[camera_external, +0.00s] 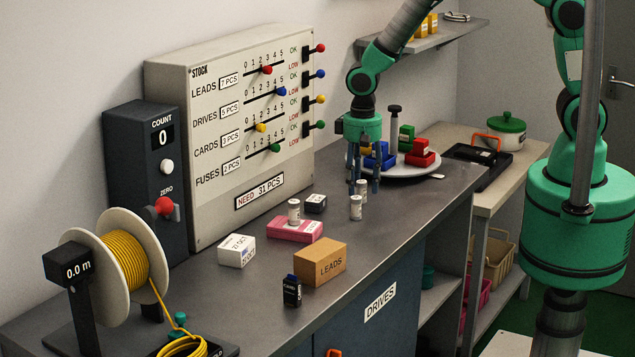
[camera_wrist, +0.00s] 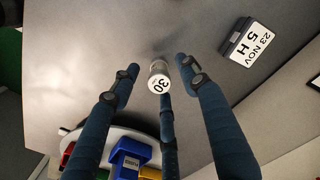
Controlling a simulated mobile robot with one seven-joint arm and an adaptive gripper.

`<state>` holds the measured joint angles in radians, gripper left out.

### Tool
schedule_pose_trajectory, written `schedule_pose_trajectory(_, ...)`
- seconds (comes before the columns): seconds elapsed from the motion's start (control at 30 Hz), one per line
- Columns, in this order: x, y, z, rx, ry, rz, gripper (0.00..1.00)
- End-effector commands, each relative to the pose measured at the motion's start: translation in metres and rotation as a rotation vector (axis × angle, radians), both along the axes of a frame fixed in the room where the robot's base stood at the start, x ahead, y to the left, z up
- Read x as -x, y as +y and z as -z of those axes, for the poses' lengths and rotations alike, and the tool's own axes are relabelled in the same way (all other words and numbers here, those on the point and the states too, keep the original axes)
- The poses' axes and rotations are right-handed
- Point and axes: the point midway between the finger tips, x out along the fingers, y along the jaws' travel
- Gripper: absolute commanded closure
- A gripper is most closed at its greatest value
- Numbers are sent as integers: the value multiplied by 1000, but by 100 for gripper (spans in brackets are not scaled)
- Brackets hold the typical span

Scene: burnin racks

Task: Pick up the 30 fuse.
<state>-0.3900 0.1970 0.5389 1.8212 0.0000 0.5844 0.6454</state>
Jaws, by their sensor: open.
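The 30 fuse (camera_wrist: 159,80) is a small white and grey cylinder with "30" on its round top. In the wrist view it stands between the spread fingers of my gripper (camera_wrist: 158,82), with gaps on both sides. In the external view my gripper (camera_external: 362,188) points down over the bench, its fingers around or just behind a small white cylinder (camera_external: 361,187). Another such cylinder (camera_external: 356,208) stands just in front. I cannot read "30" on either one there. My gripper is open and holds nothing.
A white round tray (camera_external: 400,173) with coloured bins is close behind my gripper. A dark box with a dated label (camera_external: 316,203) is to the left. A pink box (camera_external: 294,230) bears a cylinder (camera_external: 294,211). A LEADS box (camera_external: 320,262) is nearer. Bench front right is clear.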

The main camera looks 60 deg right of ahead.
Motion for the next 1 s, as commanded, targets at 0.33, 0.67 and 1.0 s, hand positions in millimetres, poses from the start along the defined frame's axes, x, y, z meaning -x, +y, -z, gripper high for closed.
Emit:
schedule_pose_trajectory(0.33, 1, 0, 28, 0, 1, 0, 55)
schedule_pose_trajectory(0.67, 1, 0, 27, 0, 0, 0, 55)
schedule_pose_trajectory(1.0, 0, 0, 27, 0, 0, 0, 87)
